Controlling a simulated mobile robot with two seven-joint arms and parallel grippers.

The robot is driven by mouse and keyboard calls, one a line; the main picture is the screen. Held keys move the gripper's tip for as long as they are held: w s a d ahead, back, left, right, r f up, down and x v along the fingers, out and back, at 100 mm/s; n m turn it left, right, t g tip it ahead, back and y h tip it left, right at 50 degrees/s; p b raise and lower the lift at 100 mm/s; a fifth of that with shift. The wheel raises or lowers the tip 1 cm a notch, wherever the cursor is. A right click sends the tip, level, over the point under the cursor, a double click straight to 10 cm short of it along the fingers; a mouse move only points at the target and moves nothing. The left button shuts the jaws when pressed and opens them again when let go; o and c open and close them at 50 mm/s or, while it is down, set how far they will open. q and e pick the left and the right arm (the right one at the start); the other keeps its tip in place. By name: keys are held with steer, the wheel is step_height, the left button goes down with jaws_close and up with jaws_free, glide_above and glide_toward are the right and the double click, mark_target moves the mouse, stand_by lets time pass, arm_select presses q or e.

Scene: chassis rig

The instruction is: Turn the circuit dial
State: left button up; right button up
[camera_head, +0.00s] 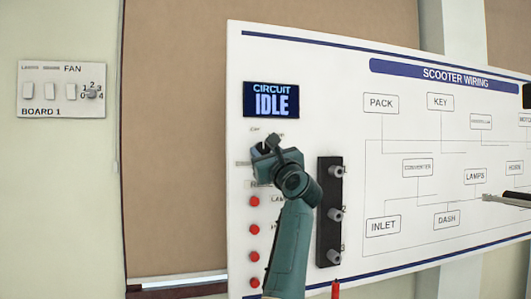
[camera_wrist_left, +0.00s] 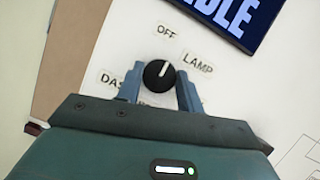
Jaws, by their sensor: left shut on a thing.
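The circuit dial (camera_wrist_left: 158,73) is a round black knob with a white pointer mark, on the white wiring board (camera_head: 310,60). In the left wrist view its mark points up and slightly right, roughly toward the OFF label (camera_wrist_left: 166,32). The LAMP label (camera_wrist_left: 198,63) is to its right and a partly covered label starting "DAS" is to its left. My left gripper (camera_head: 266,147) is shut on the dial, one finger on each side of it. In the head view the gripper mostly hides the dial.
A display (camera_head: 271,99) above the dial reads CIRCUIT IDLE. Red buttons (camera_head: 254,229) run below, beside a black strip (camera_head: 328,240) with grey knobs. A FAN switch board (camera_head: 61,89) is on the left wall. A slender dark object (camera_head: 512,199) enters at the right edge.

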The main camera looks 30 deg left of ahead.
steer(key=shift+r, duration=0.15)
